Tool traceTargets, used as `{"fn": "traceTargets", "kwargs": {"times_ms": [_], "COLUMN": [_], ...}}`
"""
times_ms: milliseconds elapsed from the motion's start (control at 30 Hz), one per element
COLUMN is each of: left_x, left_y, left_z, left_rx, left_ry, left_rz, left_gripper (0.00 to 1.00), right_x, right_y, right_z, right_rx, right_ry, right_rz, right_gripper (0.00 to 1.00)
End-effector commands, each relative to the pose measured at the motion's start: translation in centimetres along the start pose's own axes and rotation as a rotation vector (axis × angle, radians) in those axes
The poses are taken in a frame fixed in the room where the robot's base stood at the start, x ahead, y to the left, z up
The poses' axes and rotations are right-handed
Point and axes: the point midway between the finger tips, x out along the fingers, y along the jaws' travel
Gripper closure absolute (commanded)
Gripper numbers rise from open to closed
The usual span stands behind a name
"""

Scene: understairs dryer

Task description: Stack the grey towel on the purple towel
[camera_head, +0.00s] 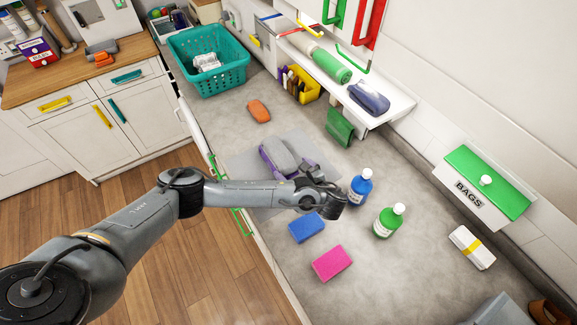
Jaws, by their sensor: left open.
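The grey towel (281,152) is a rounded, folded bundle lying on the purple towel (265,158), whose edges show at its left and lower side. Both lie on a flat grey mat (240,168) on the counter. My left arm reaches in from the left, across the mat's near part. My left gripper (308,172) is open, just right of the towels; its fingers look apart from the grey towel, though the exact gap is hard to tell. My wrist and forearm hide part of the mat. My right gripper is not in view.
A blue bottle (361,188) stands close right of my gripper, with a green bottle (389,221) beyond. A blue sponge (306,228) and pink sponge (332,263) lie nearer. A shelf (390,108) overhangs the back. Counter is clear around the orange item (259,111).

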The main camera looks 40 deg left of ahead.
Motion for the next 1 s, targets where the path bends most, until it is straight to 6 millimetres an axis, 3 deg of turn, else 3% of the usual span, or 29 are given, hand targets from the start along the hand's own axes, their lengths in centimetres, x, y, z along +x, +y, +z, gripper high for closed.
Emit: {"fn": "traceTargets", "kwargs": {"times_ms": [133, 400, 633, 1000], "left_x": [-3.6, -6.1, -7.3, -7.6], "left_y": [0.0, 0.0, 0.0, 0.0], "left_z": [0.4, 0.5, 0.2, 0.0], "left_rx": [0.001, 0.002, 0.001, 0.000], "left_ry": [0.002, 0.000, 0.000, 0.000], "left_rz": [-0.002, 0.000, 0.001, 0.001], "left_gripper": [0.00, 0.00, 0.00, 0.00], "right_x": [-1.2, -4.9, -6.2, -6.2], "right_y": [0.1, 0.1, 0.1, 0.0], "right_z": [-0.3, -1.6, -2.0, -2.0], "right_rx": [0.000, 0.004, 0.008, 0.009], "right_ry": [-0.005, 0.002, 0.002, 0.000], "right_rz": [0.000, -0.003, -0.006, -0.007], "right_gripper": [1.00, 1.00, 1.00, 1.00]}}
